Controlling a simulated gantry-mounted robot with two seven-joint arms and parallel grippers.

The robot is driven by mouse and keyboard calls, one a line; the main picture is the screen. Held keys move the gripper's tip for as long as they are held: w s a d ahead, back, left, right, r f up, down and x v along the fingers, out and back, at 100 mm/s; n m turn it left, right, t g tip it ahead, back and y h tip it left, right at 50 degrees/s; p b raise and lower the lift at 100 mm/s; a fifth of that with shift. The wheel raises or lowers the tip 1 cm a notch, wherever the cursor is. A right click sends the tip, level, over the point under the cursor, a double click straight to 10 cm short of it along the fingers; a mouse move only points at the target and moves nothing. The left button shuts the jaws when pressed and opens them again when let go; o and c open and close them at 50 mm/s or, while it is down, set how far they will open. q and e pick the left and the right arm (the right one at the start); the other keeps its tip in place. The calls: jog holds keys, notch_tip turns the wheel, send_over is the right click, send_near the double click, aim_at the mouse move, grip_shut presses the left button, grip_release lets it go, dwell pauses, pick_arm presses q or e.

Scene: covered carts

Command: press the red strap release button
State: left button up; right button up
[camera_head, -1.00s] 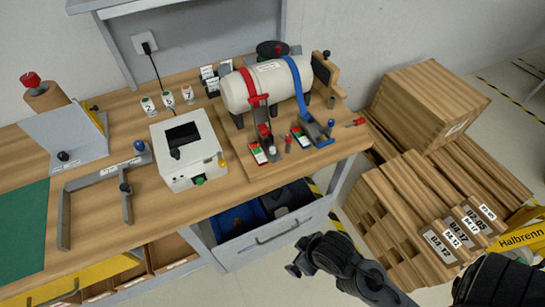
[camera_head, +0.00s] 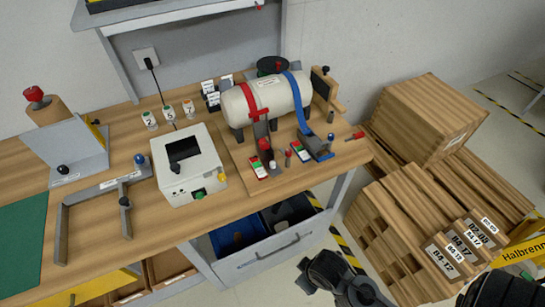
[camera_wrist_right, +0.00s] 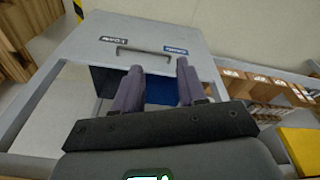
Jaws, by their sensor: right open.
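A white tank (camera_head: 268,97) lies on a wooden base on the bench, with a red strap (camera_head: 249,93) and a blue strap (camera_head: 293,88) around it. Below the red strap is a grey bracket with a red knob (camera_head: 264,145). At its foot is a small red, white and green block (camera_head: 258,169). A similar red and green block (camera_head: 303,147) is by the blue strap's clamp. These parts are too small to tell which is the release button. My right gripper (camera_head: 308,272) is below the bench front, apart from the tank; its fingers (camera_wrist_right: 156,78) are open and empty. My left gripper is out of view.
An open drawer (camera_head: 285,255) with dark and blue bins projects below the bench; it also shows in the wrist view (camera_wrist_right: 145,40). A white box (camera_head: 188,165) stands left of the tank. Wooden crates (camera_head: 425,110) and stacked boards (camera_head: 385,220) stand on the right.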

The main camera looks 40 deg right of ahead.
jog(key=d+f+p, duration=0.1)
jog(key=f+g+p, duration=0.1)
jog(key=s+d+f+g+p, duration=0.1)
jog(key=f, duration=0.1)
jog(key=shift+s+d+m+h, duration=0.1)
jog(key=shift+d+m+h, duration=0.2)
jog(key=shift+d, duration=0.05)
jog(key=c, duration=0.5)
jog(key=d+p, duration=0.1)
jog(key=p, duration=0.1)
jog(key=w+d+g+p, duration=0.1)
jog(key=p, duration=0.2)
jog(key=shift+w+d+m+p, duration=0.2)
jog(key=shift+d+m+p, duration=0.15)
jog(key=shift+d+m, duration=0.05)
grip_shut()
jog(key=w+d+r+m+p, duration=0.1)
jog(key=w+d+r+p, duration=0.1)
jog(key=w+r+p, duration=0.7)
jog(key=w+d+r+m+p, duration=0.1)
jog(key=w+r+p, duration=0.8)
jog(key=r+p, duration=0.3)
jog(key=w+d+r+m+p, duration=0.1)
jog(key=w+d+r+p, duration=0.1)
jog(key=w+r+p, duration=0.7)
jog(key=shift+w+d+r+t+y+p, duration=0.35)
jog(key=shift+r+p, duration=0.7)
jog(key=shift+r, duration=2.5)
